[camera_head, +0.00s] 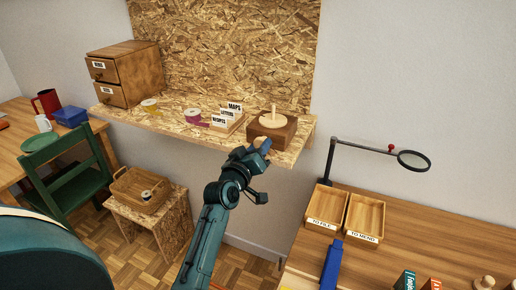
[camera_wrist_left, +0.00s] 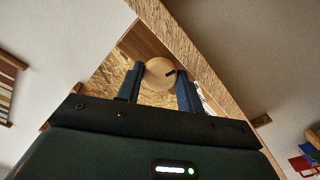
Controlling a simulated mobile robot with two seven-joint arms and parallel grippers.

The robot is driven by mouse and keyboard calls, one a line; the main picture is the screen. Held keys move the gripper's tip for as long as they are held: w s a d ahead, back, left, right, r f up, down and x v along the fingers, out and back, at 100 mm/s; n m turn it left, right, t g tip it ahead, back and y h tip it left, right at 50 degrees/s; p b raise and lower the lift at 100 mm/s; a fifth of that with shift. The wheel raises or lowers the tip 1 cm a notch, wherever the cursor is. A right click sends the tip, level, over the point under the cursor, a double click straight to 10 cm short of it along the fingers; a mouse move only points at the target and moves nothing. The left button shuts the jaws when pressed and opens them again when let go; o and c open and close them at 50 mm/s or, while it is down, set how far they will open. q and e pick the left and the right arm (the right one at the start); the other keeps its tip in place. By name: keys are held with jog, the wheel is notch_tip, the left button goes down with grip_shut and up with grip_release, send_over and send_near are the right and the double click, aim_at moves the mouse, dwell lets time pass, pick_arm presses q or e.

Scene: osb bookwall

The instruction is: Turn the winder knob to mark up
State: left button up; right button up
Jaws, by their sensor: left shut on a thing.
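The winder is a brown wooden box (camera_head: 287,133) with a pale round disc and upright peg on top, on the right end of the OSB shelf. My left gripper (camera_head: 262,146) reaches up to the front of this box. In the left wrist view its two fingers (camera_wrist_left: 159,86) are shut on a round pale wooden knob (camera_wrist_left: 156,73), one finger on each side. A dark mark (camera_wrist_left: 171,72) shows on the knob's face, near the right-hand finger in that view. In the head view the gripper hides the knob. My right gripper is not in view.
Label cards (camera_head: 230,117) in a wooden holder and spools of ribbon (camera_head: 193,116) lie left of the winder on the shelf (camera_head: 165,119). A magnifier (camera_head: 413,160) on an arm and two wooden trays (camera_head: 363,216) stand on the right table. A green chair (camera_head: 70,180) stands left.

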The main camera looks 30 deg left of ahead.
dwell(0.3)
pick_arm(q)
jog(key=o, duration=1)
jog(key=shift+s+f, duration=0.15)
